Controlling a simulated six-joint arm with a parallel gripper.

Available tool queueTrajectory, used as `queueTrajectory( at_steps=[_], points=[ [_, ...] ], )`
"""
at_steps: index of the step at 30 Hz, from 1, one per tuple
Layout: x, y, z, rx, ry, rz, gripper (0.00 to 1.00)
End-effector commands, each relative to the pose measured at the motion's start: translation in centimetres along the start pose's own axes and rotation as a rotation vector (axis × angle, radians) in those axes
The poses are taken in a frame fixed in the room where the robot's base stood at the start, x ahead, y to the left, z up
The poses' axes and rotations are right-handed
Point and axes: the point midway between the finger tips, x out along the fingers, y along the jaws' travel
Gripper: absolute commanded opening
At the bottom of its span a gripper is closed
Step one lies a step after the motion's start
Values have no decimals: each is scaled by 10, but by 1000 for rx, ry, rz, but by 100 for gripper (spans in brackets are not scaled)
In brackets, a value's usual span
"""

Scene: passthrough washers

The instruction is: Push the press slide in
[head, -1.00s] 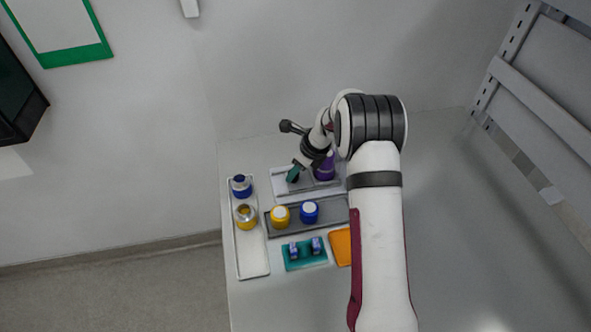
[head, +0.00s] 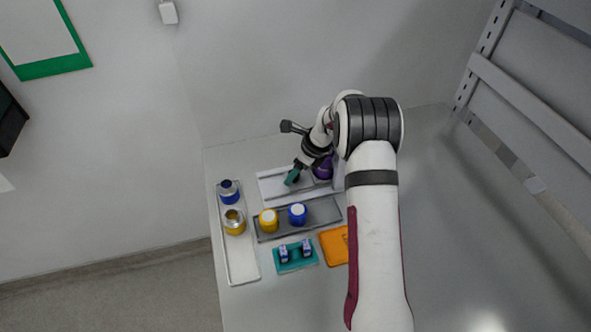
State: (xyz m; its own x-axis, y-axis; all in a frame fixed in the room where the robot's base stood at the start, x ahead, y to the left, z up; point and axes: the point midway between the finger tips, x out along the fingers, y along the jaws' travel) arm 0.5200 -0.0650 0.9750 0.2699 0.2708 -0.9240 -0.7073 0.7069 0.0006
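The press stands at the back of the table, with a long pale base (head: 268,185) open at its left end. A purple jar (head: 323,168) sits at the right part of the base, partly hidden behind my arm. The slide under the jar is too small and covered to make out clearly. My gripper (head: 292,178), with teal fingertips, is low over the base, just left of the purple jar. I cannot tell whether its fingers are open or closed, or whether they touch the slide.
A white tray (head: 240,265) at left holds a blue jar (head: 230,193) and a yellow jar (head: 235,222). A grey tray (head: 328,210) holds yellow (head: 268,220) and blue (head: 298,214) jars. A teal holder (head: 296,263) and orange tray (head: 335,246) lie in front.

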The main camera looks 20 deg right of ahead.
Motion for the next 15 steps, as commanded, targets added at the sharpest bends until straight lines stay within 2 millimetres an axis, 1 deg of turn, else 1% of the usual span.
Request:
queueTrajectory(
  at_steps=[5,8,11,15],
  points=[
    [-3,0,0,0,-1,-1,69],
    [-17,-1,1,-1,-1,-3,69],
    [-41,-1,1,0,-2,-5,69],
    [-80,-1,0,1,-2,-5,69]
  ],
)
